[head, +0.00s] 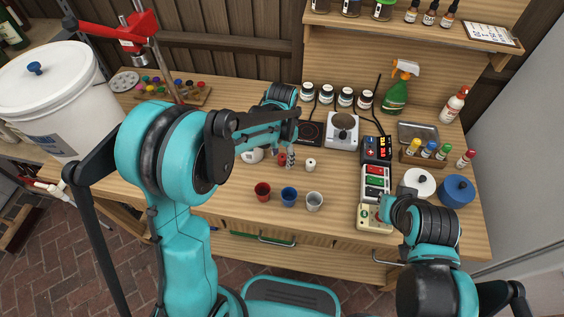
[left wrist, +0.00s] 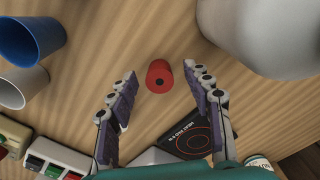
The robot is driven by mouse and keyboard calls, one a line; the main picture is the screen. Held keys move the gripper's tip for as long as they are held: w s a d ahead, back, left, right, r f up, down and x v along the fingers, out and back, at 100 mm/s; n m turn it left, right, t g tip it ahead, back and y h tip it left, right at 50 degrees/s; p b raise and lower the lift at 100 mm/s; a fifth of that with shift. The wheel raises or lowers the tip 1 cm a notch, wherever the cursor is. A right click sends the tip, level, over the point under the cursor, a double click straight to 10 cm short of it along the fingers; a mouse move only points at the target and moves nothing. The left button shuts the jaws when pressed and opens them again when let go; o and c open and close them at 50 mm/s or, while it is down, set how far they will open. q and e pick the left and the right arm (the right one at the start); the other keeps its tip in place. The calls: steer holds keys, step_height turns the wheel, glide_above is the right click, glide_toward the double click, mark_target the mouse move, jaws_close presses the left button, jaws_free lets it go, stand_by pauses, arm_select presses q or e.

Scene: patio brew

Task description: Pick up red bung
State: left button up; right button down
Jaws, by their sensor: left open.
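The red bung (left wrist: 159,76) stands on the wooden bench in the left wrist view, a short cylinder with a dark hole in its top. In the head view the red bung (head: 282,160) is partly hidden by my left gripper (head: 288,157). In the left wrist view my left gripper (left wrist: 167,100) has its two purple-padded fingers spread wide, one on each side and a little short of the bung, with nothing between the pads. My right gripper (head: 383,212) is over the beige box at the bench's right front, mostly hidden by its own arm.
Red (head: 262,192), blue (head: 289,197) and grey (head: 314,201) cups stand in front of the bung. A white vessel (head: 252,156) is at its left and a small white cylinder (head: 310,165) at its right. A black hot plate (head: 309,135) lies behind.

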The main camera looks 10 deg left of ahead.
arm_select(q)
steer(key=shift+f, duration=0.6)
steer(key=shift+c, duration=1.2)
steer(key=c, duration=0.8)
steer(key=shift+o, duration=0.2)
steer(key=shift+r, duration=0.15)
